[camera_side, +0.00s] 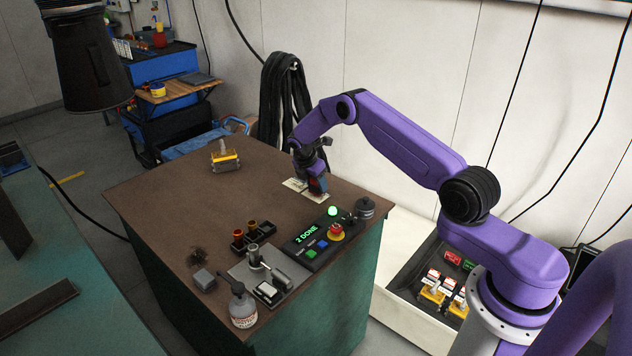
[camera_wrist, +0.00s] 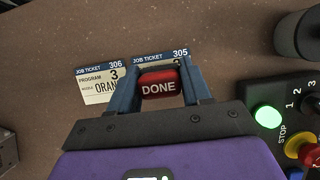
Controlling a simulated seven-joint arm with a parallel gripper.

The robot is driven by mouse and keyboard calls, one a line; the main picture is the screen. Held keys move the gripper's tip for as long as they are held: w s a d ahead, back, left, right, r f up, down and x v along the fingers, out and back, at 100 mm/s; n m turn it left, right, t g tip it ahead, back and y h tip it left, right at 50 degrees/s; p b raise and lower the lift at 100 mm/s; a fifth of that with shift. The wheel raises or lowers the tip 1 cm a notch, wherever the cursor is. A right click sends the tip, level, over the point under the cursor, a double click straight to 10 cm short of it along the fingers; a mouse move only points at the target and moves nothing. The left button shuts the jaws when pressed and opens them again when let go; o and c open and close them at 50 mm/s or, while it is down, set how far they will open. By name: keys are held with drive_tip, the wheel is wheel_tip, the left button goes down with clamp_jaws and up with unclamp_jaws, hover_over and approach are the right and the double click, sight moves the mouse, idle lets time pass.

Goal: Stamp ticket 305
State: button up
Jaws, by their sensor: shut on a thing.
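My gripper (camera_wrist: 160,84) is shut on a red stamp (camera_wrist: 158,89) with DONE in white on it. Ticket 305 (camera_wrist: 176,57) lies on the brown table under the stamp; its top edge and number show, the rest is mostly hidden. Ticket 306 (camera_wrist: 98,84) lies just left of it, reading program 3 and a nozzle word starting ORAN, partly covered by a finger. In the side view my gripper (camera_side: 316,184) points down over ticket 305 (camera_side: 318,197), with ticket 306 (camera_side: 294,184) beside it. I cannot tell whether the stamp touches the paper.
A control panel (camera_side: 312,252) reading 2 DONE, with a lit green lamp (camera_side: 332,211) and red stop button (camera_side: 336,232), stands close by. A dark round pot (camera_side: 365,208) is near it. A nozzle rack (camera_side: 241,242), fixture (camera_side: 283,283) and bottle (camera_side: 243,309) stand nearer the front.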

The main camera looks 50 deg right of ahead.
drive_tip(key=shift+f, duration=0.45)
idle(0.8)
drive_tip(key=shift+r, duration=0.1)
drive_tip(key=shift+r, duration=3.45)
